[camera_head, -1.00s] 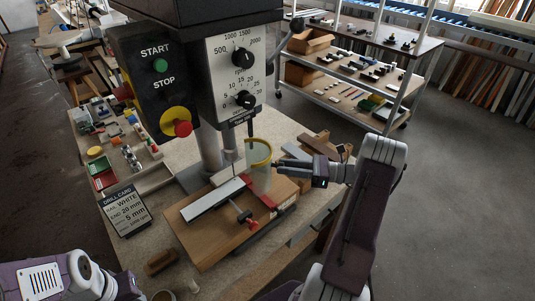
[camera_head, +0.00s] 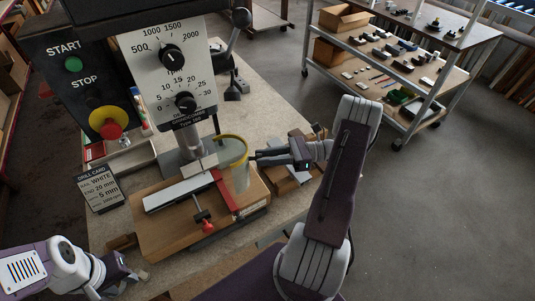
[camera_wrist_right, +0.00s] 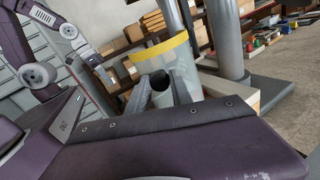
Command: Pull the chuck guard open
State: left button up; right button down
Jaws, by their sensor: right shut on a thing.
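The chuck guard (camera_head: 236,170) is a clear, curved shield with a yellow upper rim. It stands around the front and right of the drill spindle, above the wooden block.
A white profile (camera_head: 180,192) lies on the wooden block (camera_head: 165,232), beside a red stop and a red-tipped clamp (camera_head: 204,220). The drill card (camera_head: 98,188) stands at left, below the control box (camera_head: 88,85). A shelf trolley (camera_head: 400,75) stands behind on open floor.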

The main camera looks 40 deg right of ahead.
jog(key=shift+a, duration=0.1)
jog(key=c, duration=1.1)
grip_release()
jog(key=shift+c, duration=0.2)
jog(key=b+v, duration=0.3)
jog(key=v, duration=0.6)
